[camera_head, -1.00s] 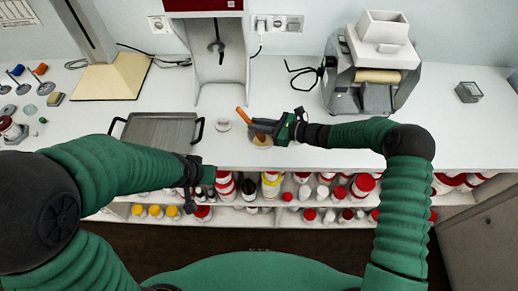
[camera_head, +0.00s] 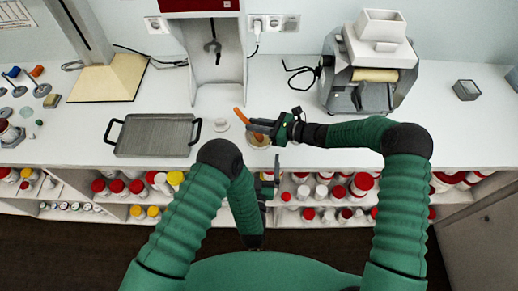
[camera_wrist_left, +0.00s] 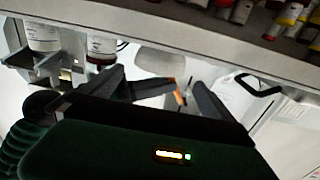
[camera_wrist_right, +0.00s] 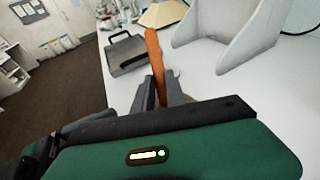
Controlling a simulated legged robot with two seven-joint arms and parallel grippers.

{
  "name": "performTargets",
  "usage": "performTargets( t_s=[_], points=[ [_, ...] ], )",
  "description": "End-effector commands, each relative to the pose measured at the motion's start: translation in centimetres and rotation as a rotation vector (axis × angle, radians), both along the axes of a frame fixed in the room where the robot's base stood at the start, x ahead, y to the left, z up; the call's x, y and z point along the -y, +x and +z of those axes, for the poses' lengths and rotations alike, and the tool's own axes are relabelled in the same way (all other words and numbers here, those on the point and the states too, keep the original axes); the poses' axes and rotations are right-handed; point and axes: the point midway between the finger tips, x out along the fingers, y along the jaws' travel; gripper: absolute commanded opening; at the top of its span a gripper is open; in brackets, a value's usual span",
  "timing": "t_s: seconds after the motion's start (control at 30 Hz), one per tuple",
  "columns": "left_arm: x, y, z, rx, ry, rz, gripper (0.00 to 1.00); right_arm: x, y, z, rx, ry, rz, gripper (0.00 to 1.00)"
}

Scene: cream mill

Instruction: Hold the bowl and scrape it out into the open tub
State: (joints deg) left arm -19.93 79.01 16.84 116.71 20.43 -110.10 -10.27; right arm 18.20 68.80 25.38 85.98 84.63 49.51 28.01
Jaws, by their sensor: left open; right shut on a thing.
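My right gripper (camera_head: 268,128) is shut on an orange-handled scraper (camera_head: 240,119), whose handle tilts up between the fingers in the right wrist view (camera_wrist_right: 154,60). The bowl, a small round vessel with brown contents (camera_head: 257,139), sits on the counter under the right gripper and is partly hidden by it. A small white round tub (camera_head: 220,125) stands just left of it; its inside is too small to make out. My left gripper (camera_head: 268,182) is open and empty at the counter's front edge, below the bowl. The orange scraper also shows beyond its fingers in the left wrist view (camera_wrist_left: 180,98).
A grey tray with black handles (camera_head: 155,136) lies left of the tub. A tall white machine (camera_head: 215,60) stands behind. A roller mill (camera_head: 370,70) is at the back right. Jars fill the shelf below (camera_head: 340,190).

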Motion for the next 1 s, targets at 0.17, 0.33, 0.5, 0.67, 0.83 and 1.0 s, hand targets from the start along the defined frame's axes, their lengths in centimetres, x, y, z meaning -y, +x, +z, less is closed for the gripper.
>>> performTargets(
  t_s=[0.17,0.33,0.5,0.67,0.83,1.0],
  points=[
    [0.2,4.1,0.2,0.005,-0.001,0.002,1.0,0.0,0.0,0.0,0.0,0.0,0.0,0.0],
    [0.4,7.8,0.2,0.004,0.0,0.001,1.0,0.0,0.0,0.0,0.0,0.0,0.0,0.0],
    [0.5,10.1,0.1,0.001,0.0,0.001,1.0,0.0,0.0,0.0,0.0,0.001,0.0,0.0],
    [0.6,10.7,0.1,0.0,0.001,0.0,1.0,0.0,0.0,0.0,0.0,0.001,0.0,0.0],
    [0.6,10.7,0.1,0.0,0.001,-0.001,1.0,0.0,0.0,0.0,0.0,0.001,0.0,0.0],
    [0.6,10.7,0.1,0.0,0.001,-0.001,0.78,0.0,0.0,0.0,0.0,0.001,0.0,0.0]
  ],
)
